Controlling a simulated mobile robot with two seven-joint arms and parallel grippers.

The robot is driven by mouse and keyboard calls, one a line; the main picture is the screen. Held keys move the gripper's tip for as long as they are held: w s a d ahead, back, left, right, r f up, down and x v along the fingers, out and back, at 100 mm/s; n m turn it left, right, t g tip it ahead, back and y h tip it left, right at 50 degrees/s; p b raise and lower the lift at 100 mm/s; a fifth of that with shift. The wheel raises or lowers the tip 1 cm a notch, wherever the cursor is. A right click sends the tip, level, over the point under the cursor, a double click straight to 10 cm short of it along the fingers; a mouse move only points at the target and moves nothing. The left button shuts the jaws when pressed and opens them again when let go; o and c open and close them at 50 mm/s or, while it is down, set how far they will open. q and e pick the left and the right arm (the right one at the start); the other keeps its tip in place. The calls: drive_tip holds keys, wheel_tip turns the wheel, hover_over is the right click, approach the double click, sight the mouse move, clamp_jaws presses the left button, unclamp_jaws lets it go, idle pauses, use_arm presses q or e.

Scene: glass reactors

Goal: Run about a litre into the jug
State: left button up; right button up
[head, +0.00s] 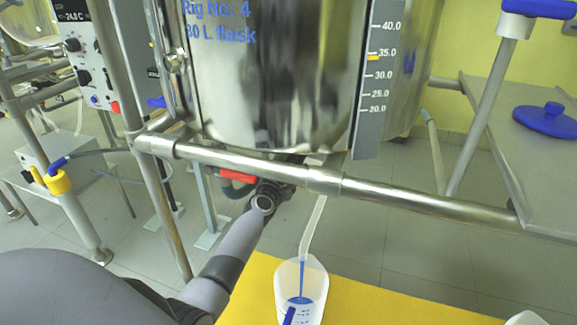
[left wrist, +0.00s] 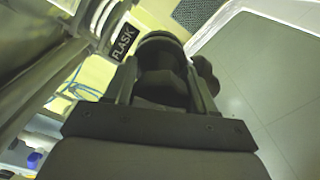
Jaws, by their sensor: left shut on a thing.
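The jug (head: 314,284), clear with a printed scale and a blue handle, stands upright on the yellow surface under the flask. Blue liquid lies in its lower part; the exact level is unreadable. A pale outlet tube (head: 313,228) points down over it, and a thin blue stream (head: 302,270) runs into the jug. The steel flask (head: 270,85) is marked "Rig No. 4". My left gripper (head: 276,188) is beneath it, shut on a dark valve knob (left wrist: 162,52), partly hidden by the fingers. A red part (head: 238,175) is beside it. My right gripper is out of view.
A steel rail (head: 400,196) crosses in front of the flask, above my left arm. The level scale (head: 378,75) has a yellow marker near 35. A shelf with a blue lid (head: 545,119) stands at right, a control box (head: 88,55) at left.

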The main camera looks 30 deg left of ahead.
use_arm(q)
drive_tip(key=shift+d+n, duration=0.15)
drive_tip(key=shift+n, duration=0.45)
drive_tip(key=o, duration=0.9)
drive_tip(key=shift+o, duration=0.5)
